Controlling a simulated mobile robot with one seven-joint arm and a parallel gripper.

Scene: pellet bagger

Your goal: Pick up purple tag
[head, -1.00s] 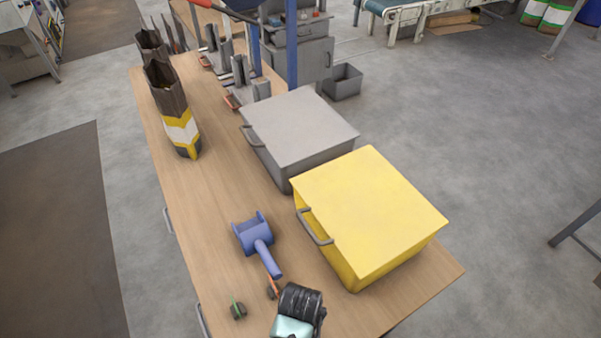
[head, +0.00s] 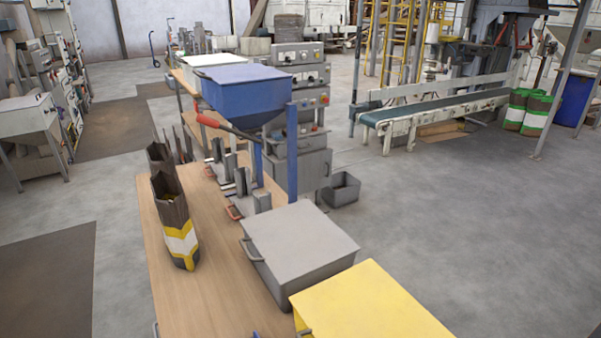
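I see no purple tag in the head view. My gripper is not in view either. The wooden table (head: 165,290) runs away from me, and its near end is cut off by the bottom of the picture. A grey box (head: 298,240) with a side handle stands on it. A yellow box (head: 365,305) stands nearer, partly cut off. An open bag with a yellow and white band (head: 180,240) stands upright at the left, with another dark open bag (head: 158,155) behind it.
A blue hopper (head: 245,88) stands beyond, beside a control cabinet (head: 300,125). A grey bin (head: 341,190) is on the floor. A conveyor (head: 430,110) stands at back right. Floor at the right is clear.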

